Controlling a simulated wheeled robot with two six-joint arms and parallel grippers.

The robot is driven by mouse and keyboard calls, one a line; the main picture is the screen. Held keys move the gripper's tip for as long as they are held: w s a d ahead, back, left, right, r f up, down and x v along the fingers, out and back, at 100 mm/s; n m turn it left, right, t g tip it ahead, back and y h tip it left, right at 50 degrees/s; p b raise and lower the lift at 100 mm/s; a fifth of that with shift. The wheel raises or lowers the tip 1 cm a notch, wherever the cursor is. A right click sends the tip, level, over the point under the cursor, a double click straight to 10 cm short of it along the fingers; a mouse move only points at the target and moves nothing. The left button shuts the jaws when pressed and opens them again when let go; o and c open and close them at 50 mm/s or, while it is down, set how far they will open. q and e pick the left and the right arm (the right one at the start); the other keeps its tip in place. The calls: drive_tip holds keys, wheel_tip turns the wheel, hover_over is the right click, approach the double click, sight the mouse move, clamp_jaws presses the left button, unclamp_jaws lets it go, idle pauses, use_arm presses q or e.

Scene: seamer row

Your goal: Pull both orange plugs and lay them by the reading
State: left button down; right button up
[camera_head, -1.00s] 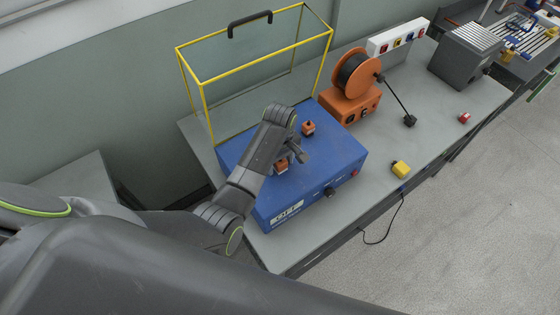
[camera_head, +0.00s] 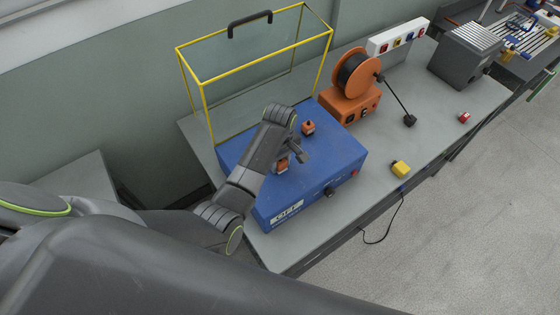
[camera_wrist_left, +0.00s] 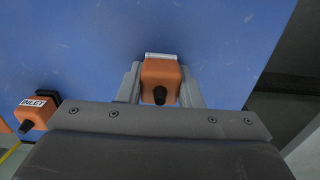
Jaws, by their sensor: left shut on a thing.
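A blue box (camera_head: 335,160) stands on the grey bench with two orange plugs on its top. The far plug (camera_head: 308,128) stands free on the box. In the left wrist view a plug tagged INLET (camera_wrist_left: 36,112) sits at the lower left beside a black part. My left gripper (camera_head: 289,160) is over the near plug (camera_head: 281,168). The left wrist view shows this plug (camera_wrist_left: 161,78) between the fingers of the gripper (camera_wrist_left: 160,88), which is shut on it. I cannot tell whether it is still seated. A white panel with dark digits (camera_head: 286,212) is on the box's front.
A yellow-framed clear guard (camera_head: 205,110) stands behind the box. An orange reel unit (camera_head: 352,103) is to its right, with a black-ended lever (camera_head: 409,120). A yellow block (camera_head: 400,168) with a cable lies near the bench's front edge. Bare bench (camera_head: 440,140) lies further right.

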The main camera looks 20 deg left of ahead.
use_arm(q)
drive_tip(key=shift+w+r, duration=0.1)
drive_tip(key=shift+r, duration=2.9)
